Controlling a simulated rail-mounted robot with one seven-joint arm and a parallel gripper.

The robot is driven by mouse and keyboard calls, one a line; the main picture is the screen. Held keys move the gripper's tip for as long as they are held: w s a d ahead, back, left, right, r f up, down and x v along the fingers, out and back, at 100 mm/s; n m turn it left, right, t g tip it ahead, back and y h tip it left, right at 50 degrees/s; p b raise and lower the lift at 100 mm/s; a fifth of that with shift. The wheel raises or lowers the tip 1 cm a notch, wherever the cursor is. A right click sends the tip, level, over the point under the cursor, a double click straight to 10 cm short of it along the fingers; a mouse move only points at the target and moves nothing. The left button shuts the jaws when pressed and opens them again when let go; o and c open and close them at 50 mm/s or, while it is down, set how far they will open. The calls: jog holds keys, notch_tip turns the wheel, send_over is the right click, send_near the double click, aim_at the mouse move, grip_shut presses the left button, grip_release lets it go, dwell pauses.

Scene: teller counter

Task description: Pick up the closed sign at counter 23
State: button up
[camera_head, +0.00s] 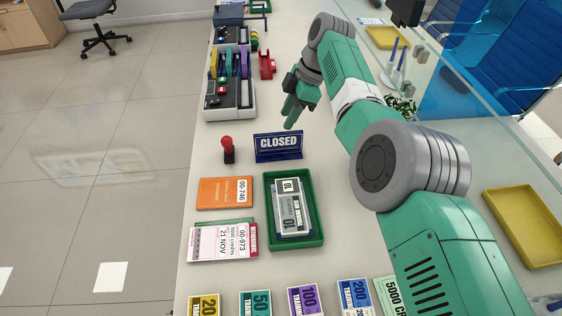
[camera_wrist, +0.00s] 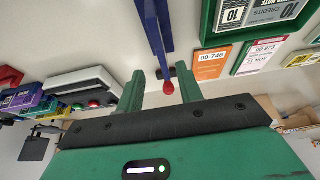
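The closed sign (camera_head: 278,147) is a blue stand with white "CLOSED" lettering, upright on the white counter behind the green tray. In the wrist view the blue sign (camera_wrist: 156,30) shows nearly edge-on, just beyond the gap between my fingers. My gripper (camera_head: 292,117) is above and a little behind the sign in the head view, apart from it. In the wrist view my gripper (camera_wrist: 160,82) has its two green fingers spread with nothing held. No counter number is readable.
A red-handled stamp (camera_head: 228,148) stands close left of the sign. A green tray (camera_head: 318,206) with banknotes, an orange card (camera_head: 225,192) and slips lie in front. A glass partition runs along the right.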

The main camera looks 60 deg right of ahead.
aim_at(281, 133)
jog(key=shift+b+x, duration=0.55)
jog(key=shift+x, duration=0.75)
jog(key=shift+f, duration=0.15)
jog(key=b+x, duration=0.1)
jog(key=x, duration=0.4)
jog(key=shift+s+a+f, duration=0.1)
jog(key=shift+s, duration=0.05)
jog(key=shift+f+b, duration=0.1)
jog(key=shift+b, duration=0.35)
grip_shut()
